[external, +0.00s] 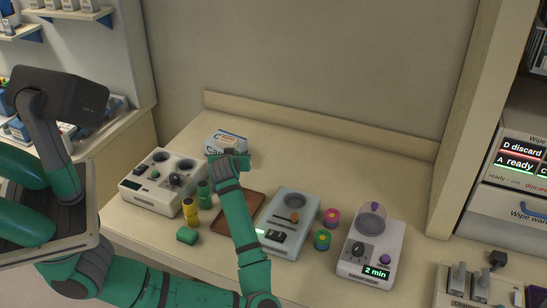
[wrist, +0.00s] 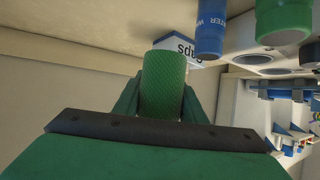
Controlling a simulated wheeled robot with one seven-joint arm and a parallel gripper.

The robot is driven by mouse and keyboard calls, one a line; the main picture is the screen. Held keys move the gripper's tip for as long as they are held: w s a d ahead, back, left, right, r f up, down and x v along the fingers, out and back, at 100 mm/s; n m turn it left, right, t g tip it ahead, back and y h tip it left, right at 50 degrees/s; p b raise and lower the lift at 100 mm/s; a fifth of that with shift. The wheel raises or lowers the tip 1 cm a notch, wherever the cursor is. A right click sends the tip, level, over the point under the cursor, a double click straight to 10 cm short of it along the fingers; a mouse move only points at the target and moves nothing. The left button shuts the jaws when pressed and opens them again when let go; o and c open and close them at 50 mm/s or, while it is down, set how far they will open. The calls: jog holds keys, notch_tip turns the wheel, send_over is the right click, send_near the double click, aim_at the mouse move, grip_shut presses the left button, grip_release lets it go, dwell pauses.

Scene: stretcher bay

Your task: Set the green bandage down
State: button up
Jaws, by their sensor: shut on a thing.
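The green bandage (wrist: 163,82) is a textured green roll, held between the two fingers of my gripper (wrist: 161,100) in the wrist view. In the external view my gripper (external: 228,160) is over the counter, just in front of the white and blue caps box (external: 226,138) and behind the brown tray (external: 257,201). There the bandage cannot be told apart from my green fingers. I cannot tell how high it is held.
Right are a grey device (external: 290,214), two coloured rolls (external: 322,239) and a "2 min" device (external: 371,247).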

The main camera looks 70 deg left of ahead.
jog(key=m+t+h, duration=0.7)
jog(key=m+h, duration=0.7)
jog(key=m, duration=0.2)
send_over(308, 177)
notch_tip(308, 177, down, 5)
jog(key=shift+a+f, duration=0.15)
jog(key=shift+f, duration=3.45)
jog(key=shift+f, duration=0.15)
jog(key=o, duration=1.1)
jog(key=shift+c, duration=0.2)
jog(key=v, duration=1.2)
jog(key=shift+a, duration=0.1)
